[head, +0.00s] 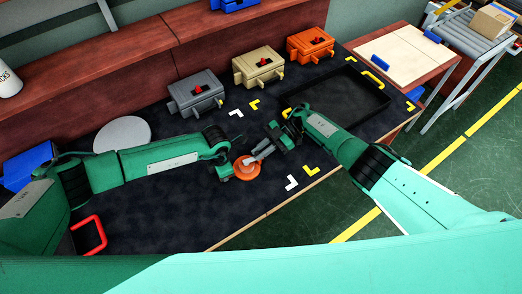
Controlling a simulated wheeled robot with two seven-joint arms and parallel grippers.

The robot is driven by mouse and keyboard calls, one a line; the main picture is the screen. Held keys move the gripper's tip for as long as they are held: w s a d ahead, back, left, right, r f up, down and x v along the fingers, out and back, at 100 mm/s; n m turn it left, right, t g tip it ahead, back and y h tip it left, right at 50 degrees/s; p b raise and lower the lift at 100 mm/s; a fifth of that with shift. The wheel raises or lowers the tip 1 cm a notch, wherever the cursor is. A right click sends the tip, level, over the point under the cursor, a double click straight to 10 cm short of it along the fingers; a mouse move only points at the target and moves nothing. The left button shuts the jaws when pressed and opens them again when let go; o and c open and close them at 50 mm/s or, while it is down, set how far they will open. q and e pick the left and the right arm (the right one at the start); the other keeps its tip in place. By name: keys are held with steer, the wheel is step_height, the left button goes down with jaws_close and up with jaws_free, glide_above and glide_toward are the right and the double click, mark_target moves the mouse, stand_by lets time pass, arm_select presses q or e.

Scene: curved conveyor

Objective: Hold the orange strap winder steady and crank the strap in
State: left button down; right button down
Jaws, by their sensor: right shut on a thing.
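The orange strap winder (246,170) is a round orange disc lying on the dark mat of the table. A grey crank (260,155) reaches from its top toward the upper right. My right gripper (271,147) is at the outer end of the crank and is shut on it. My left gripper (227,172) is at the winder's left edge; whether its fingers grip the rim is too small to tell. The strap cannot be made out.
Grey (195,92), beige (258,66) and orange (310,45) boxes stand along the back. A black tray (382,100) lies right, a round grey plate (122,134) left. A red handle (89,235) is front left.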

steer(key=c, duration=1.3)
jaws_free()
steer(key=shift+c, duration=0.2)
steer(key=v, duration=0.7)
steer(key=shift+w+d, duration=0.15)
steer(key=shift+d, duration=0.05)
